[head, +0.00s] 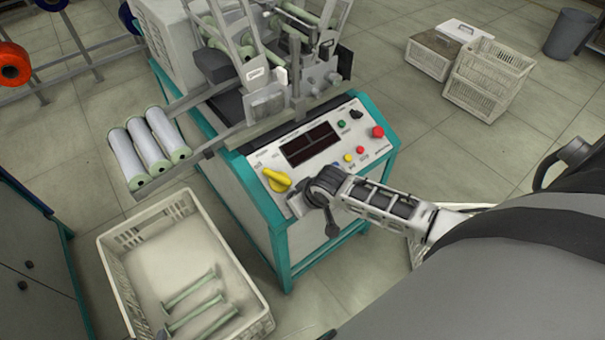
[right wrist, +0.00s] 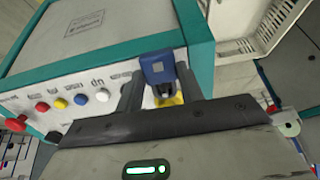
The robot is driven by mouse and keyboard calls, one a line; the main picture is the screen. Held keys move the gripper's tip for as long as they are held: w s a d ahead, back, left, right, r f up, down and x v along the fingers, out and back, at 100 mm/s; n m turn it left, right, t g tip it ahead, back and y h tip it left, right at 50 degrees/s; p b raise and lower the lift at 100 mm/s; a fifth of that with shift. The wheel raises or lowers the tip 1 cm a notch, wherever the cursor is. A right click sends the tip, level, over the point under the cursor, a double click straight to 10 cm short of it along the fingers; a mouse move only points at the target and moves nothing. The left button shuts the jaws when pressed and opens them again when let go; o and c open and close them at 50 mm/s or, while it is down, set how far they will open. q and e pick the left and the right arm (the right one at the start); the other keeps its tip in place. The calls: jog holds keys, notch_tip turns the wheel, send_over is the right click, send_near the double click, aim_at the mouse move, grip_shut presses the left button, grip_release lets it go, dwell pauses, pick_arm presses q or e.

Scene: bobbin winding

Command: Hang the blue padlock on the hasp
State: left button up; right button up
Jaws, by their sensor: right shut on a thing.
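The blue padlock (right wrist: 158,68) is between the two dark fingers of my right gripper (right wrist: 160,80) in the right wrist view. The gripper is shut on it. In the head view my right gripper (head: 308,198) is at the left front of the machine's control panel (head: 262,158), just right of the yellow rotary handle (head: 277,180). Part of something yellow (right wrist: 172,101) shows just below the padlock in the wrist view. The padlock is hidden by the gripper in the head view. I cannot make out the hasp or whether the padlock touches it.
The panel carries a dark display (head: 310,144) and several buttons, including a red one (head: 377,132). A white crate (head: 113,262) with green-ended bobbins stands on the floor at left. White rolls (head: 143,148) lie on a tray beside the machine. Pale crates (head: 490,78) stand behind right.

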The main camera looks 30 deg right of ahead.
pick_arm(q)
jog(key=shift+f, duration=1.05)
pick_arm(e)
jog(key=shift+s+f, duration=0.3)
jog(key=shift+f, duration=0.15)
jog(key=o, duration=1.2)
jog(key=shift+o, duration=0.2)
jog(key=shift+w+r, duration=0.1)
pick_arm(q)
jog(key=shift+r, duration=0.1)
pick_arm(e)
jog(key=shift+r, duration=0.6)
pick_arm(q)
notch_tip(320, 180, up, 4)
jog(key=p, duration=0.3)
pick_arm(e)
jog(key=v, duration=1.5)
jog(key=shift+s, duration=0.25)
